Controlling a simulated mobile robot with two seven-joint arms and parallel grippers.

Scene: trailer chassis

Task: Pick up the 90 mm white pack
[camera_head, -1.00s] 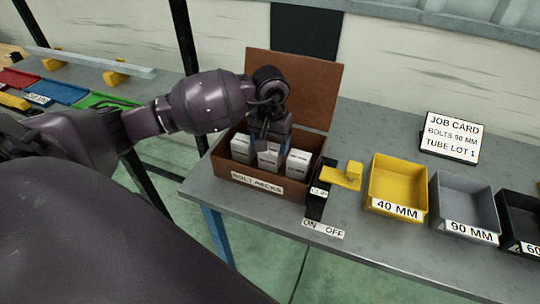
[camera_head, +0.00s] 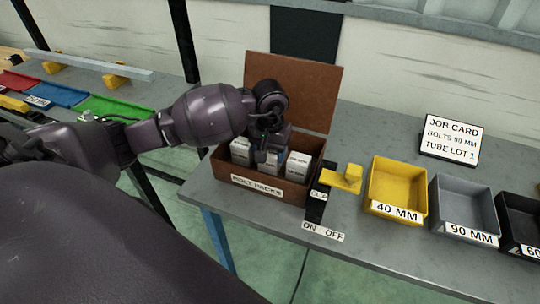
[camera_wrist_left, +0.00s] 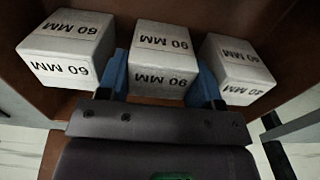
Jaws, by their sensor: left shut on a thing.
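The white pack marked 90 MM (camera_wrist_left: 162,60) is the middle one of three in the wrist view, its label upside down. The blue fingers of my left gripper (camera_wrist_left: 161,80) lie on either side of it, shut on it. A pack marked 60 MM (camera_wrist_left: 67,48) is at its left there, and a pack marked 40 MM (camera_wrist_left: 238,68) at its right. My right gripper is not in view.
The box's raised lid (camera_head: 305,92) stands behind my gripper. A yellow clip piece (camera_head: 345,180) is just right of the box. Yellow (camera_head: 398,170), grey (camera_head: 462,195) and black (camera_head: 520,215) bins and a job card (camera_head: 451,137) stand farther right on the bench.

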